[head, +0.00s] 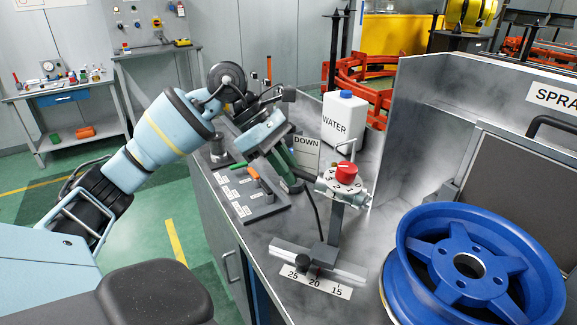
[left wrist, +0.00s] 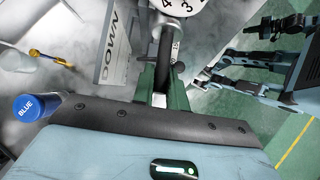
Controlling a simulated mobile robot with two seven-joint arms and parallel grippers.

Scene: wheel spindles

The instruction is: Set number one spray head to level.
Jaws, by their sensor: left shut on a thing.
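My left gripper (head: 284,165) reaches down over the back of the bench. I cannot make out the spray head's angle.
A labelled panel with green and orange handles (head: 258,210) lies just left of my gripper. A white WATER jug (head: 344,122) stands behind. A scale rail (head: 318,262) and a blue wheel (head: 420,225) are at the front right. A blue-capped bottle (left wrist: 35,106) is near my left wrist.

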